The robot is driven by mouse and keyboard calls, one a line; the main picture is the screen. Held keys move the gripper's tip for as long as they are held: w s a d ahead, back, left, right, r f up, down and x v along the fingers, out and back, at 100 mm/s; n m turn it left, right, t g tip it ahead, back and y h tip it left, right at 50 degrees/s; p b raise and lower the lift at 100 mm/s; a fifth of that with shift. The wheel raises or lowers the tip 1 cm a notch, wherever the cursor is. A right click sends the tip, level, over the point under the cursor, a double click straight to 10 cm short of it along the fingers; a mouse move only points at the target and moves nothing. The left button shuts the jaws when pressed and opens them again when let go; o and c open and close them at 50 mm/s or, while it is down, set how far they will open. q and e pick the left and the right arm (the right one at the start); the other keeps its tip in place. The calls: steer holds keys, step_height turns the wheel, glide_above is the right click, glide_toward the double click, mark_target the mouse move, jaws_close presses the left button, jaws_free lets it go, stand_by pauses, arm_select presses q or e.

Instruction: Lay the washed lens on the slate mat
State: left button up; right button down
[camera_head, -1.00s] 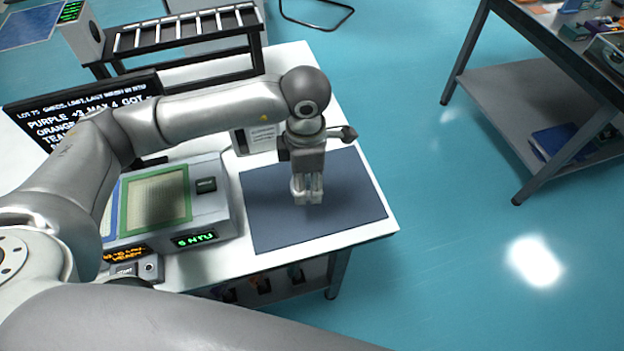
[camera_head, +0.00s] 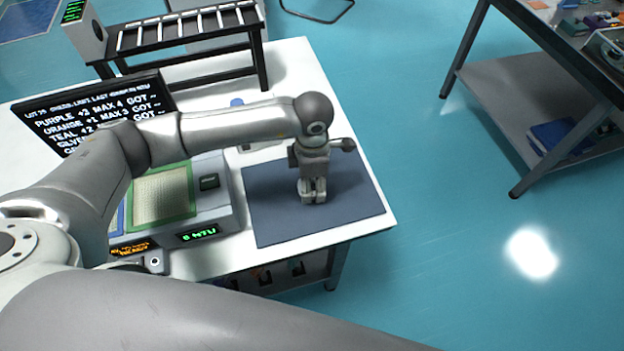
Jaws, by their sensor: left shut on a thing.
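The slate mat (camera_head: 350,218) is a dark blue-grey rectangle lying flat at the right end of the white table. My left gripper (camera_head: 313,197) points down over the middle of the mat. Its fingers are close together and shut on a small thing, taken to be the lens. The fingers hide it, so its shape cannot be made out. I cannot tell whether the fingertips or the lens touch the mat. The visible mat around the gripper is bare. My right gripper is not in view.
A grey device (camera_head: 215,205) with a green-framed pad (camera_head: 163,196) stands left of the mat. A black text screen (camera_head: 95,112) and a dark rack (camera_head: 185,38) stand behind. Another table (camera_head: 540,90) is at the upper right, with open floor between.

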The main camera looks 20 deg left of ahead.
arm_select(q)
steer(key=o, duration=1.1)
steer(key=shift+r, duration=0.4)
step_height(320, 180, up, 12)
steer(key=b, duration=0.2)
steer(key=shift+f+b, duration=0.25)
steer(key=shift+b, duration=0.15)
steer(key=shift+s+f, duration=0.1)
